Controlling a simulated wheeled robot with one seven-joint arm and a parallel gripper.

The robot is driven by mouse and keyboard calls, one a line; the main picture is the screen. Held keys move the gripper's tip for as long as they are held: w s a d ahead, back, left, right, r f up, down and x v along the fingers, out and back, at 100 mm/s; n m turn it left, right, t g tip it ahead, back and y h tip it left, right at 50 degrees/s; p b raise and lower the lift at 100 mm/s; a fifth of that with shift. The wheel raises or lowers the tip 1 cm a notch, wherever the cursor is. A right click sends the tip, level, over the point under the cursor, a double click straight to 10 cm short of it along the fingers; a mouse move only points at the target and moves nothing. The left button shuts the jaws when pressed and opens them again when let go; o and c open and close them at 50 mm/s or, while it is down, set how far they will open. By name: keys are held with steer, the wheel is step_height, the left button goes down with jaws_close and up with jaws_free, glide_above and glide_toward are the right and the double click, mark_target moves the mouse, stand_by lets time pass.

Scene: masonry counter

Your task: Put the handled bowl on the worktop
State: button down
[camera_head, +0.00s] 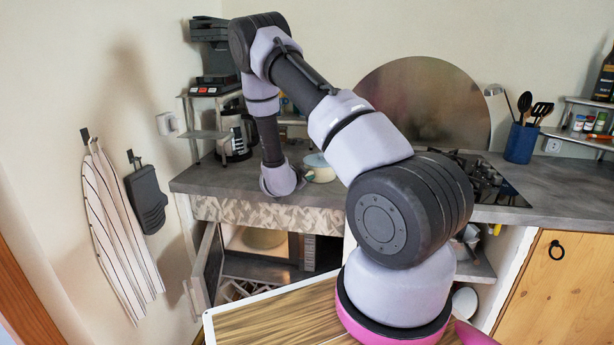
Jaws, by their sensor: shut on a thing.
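The handled bowl seems to be the pale, round vessel (320,168) on or just above the grey worktop (225,178), left of the hob. I cannot tell whether its base touches the surface. My gripper (299,177) is at its left side, low over the worktop's front. My wrist hides the fingers and the bowl's near left side, including any handle there. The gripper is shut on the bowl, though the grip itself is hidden.
An open microwave (262,262) with a pale round thing inside sits under the worktop. A coffee maker (236,135) and shelves stand at the back left. The hob (480,180) and a blue utensil pot (521,143) are to the right. Bare worktop lies left of my wrist.

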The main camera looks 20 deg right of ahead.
steer(key=shift+f, duration=0.1)
steer(key=c, duration=0.7)
jaws_free()
